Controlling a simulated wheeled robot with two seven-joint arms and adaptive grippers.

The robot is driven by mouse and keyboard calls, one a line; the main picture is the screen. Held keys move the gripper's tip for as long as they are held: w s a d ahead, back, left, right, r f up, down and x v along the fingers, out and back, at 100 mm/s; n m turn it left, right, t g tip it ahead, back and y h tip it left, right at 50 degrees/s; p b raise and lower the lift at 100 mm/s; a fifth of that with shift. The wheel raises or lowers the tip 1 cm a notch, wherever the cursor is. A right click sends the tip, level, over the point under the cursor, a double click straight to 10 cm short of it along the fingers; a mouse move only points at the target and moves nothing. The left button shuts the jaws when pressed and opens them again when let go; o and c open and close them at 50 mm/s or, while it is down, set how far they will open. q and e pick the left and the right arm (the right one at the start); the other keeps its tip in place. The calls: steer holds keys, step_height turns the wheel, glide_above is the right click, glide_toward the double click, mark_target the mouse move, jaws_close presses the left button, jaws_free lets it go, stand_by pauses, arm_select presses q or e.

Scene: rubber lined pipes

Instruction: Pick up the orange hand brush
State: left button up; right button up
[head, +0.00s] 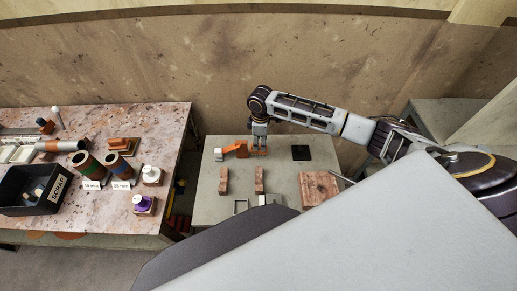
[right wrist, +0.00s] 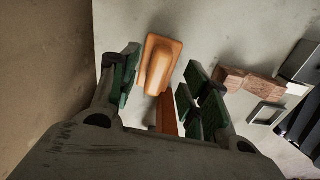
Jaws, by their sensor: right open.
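The orange hand brush (head: 236,149) lies on the grey table near its far edge. In the right wrist view the brush (right wrist: 161,62) shows a rounded orange body with a raised ridge, and a darker orange part runs down between the fingers. My right gripper (head: 260,150) points down at the right end of the brush in the head view. Its green-padded fingers (right wrist: 162,85) are open, one on each side of the brush in the picture. I cannot tell whether they touch it. My left gripper is not in view.
On the grey table (head: 207,205) are two reddish blocks (head: 223,182), a black square (head: 301,153) and a reddish slab (head: 318,189). A stone-topped table (head: 95,215) on the left holds pipes, bottles and a black scrap bin (head: 20,203). A wall stands behind.

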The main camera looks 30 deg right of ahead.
steer(key=shift+f, duration=1.45)
jaws_close()
